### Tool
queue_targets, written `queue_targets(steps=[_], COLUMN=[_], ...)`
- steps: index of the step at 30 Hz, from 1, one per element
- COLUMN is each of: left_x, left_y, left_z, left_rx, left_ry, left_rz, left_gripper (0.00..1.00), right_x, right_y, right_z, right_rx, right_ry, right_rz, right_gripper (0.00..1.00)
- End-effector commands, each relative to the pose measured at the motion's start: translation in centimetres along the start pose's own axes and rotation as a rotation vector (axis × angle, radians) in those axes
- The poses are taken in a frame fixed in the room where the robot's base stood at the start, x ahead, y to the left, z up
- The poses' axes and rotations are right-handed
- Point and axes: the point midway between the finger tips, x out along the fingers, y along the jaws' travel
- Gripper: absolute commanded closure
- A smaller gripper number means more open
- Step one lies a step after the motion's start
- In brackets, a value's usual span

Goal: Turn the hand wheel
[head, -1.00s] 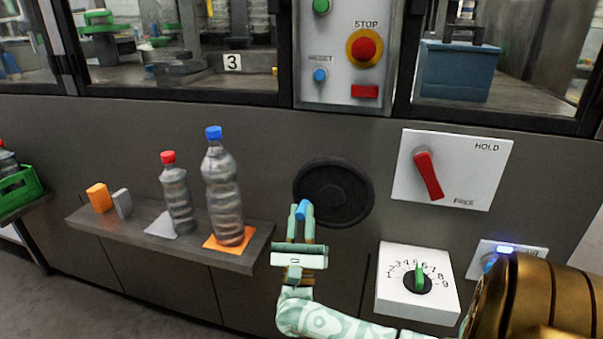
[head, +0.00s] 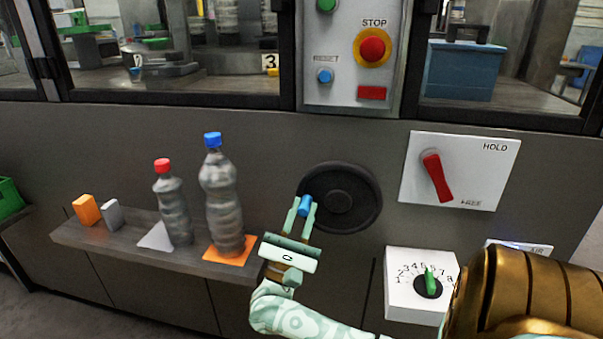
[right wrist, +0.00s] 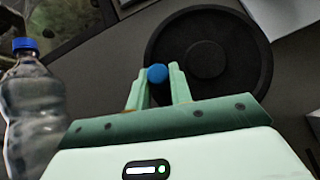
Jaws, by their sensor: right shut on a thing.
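The hand wheel (head: 346,200) is a dark round disc on the grey machine front, with a blue knob (head: 306,205) at its left edge. My right gripper (head: 305,210) is shut on the blue knob, its pale green fingers on either side of it. The right wrist view also shows the blue knob (right wrist: 157,73) between the fingertips, with the dark wheel (right wrist: 210,55) behind and to the right. My left gripper is not in view.
A shelf (head: 110,246) left of the wheel holds a red-capped bottle (head: 172,205) and a blue-capped bottle (head: 222,200). Right of the wheel are a red HOLD/FREE lever (head: 436,177) and a numbered dial (head: 428,285). A number 3 plate (head: 270,64) shows behind the window.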

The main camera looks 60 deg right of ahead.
Motion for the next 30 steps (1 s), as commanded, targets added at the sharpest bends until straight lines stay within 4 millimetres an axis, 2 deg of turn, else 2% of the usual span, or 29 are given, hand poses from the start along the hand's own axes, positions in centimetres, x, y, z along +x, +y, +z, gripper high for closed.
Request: queue_targets(steps=[14,15,17,18,26,30], left_x=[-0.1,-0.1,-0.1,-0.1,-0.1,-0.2], left_y=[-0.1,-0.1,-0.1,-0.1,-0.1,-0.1], left_z=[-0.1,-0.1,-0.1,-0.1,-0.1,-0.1], left_rx=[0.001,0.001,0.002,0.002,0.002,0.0], left_ry=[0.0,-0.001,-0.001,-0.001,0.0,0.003], left_rz=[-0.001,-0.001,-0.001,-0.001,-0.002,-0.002], left_gripper=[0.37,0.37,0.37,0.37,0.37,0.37], right_x=[-0.3,-0.3,-0.3,-0.3,-0.2,-1.4], right_y=[0.1,0.1,0.0,0.0,0.0,0.0], right_z=[-0.1,-0.1,-0.1,-0.1,0.0,0.0], right_rx=[0.007,0.007,0.007,0.007,0.008,0.007], right_ry=[0.005,0.006,0.005,0.005,0.003,0.005], right_rz=[-0.004,-0.004,-0.005,-0.005,-0.008,-0.01], right_gripper=[1.0,0.76,0.59,0.57,0.57,0.57])
